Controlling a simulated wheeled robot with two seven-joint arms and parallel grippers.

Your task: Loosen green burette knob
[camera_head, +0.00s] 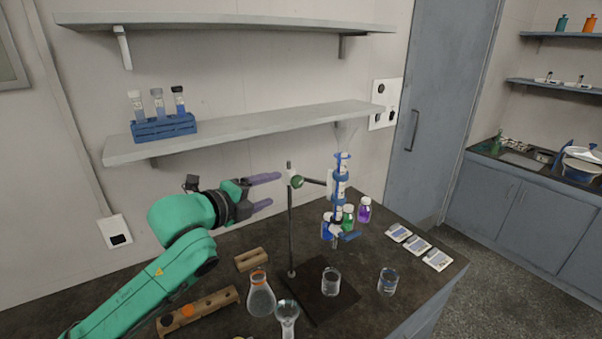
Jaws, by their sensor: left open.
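The green knob (297,182) sits on the upper part of a thin upright metal stand (291,225). A clamp arm reaches right from it to a blue-and-clear burette (341,190) held upright. My left gripper (272,190) is left of the knob, with its two purple fingers spread apart and pointing right at the stand. It looks empty and apart from the knob. My right gripper is not in view.
A flask (260,295), a second glass vessel (287,315) and two beakers (331,281) (388,281) stand on the dark bench. Bottles (364,210) stand behind the burette. A wall shelf (240,132) with a blue tube rack (163,128) hangs above my left arm.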

